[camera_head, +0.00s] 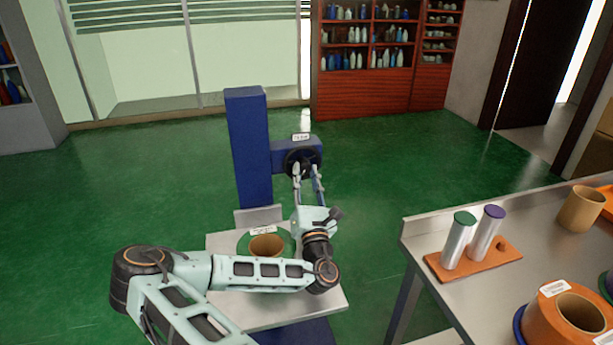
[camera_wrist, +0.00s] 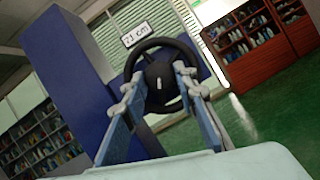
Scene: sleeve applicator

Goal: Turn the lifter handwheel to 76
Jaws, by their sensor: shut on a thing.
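The lifter handwheel (camera_head: 300,153) is a black wheel on a blue block (camera_head: 283,158) beside a tall blue column (camera_head: 247,140). It also shows in the wrist view (camera_wrist: 149,43), with a short pale mark near its hub. A white readout sign (camera_wrist: 136,34) above it ends in "cm"; its number looks like 21 or 71, and I cannot tell which. My gripper (camera_wrist: 160,84) has one finger on each side of the wheel's hub and is shut on the wheel. It reaches forward to the wheel in the head view (camera_head: 307,172).
Below the wheel, a metal plate (camera_head: 220,243) bears a brown ring-shaped piece (camera_head: 266,246) with a label. On the right, a metal table (camera_head: 422,228) carries two capped cylinders on an orange board (camera_head: 474,260) and a large orange cylinder (camera_head: 552,312). Green floor lies open behind.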

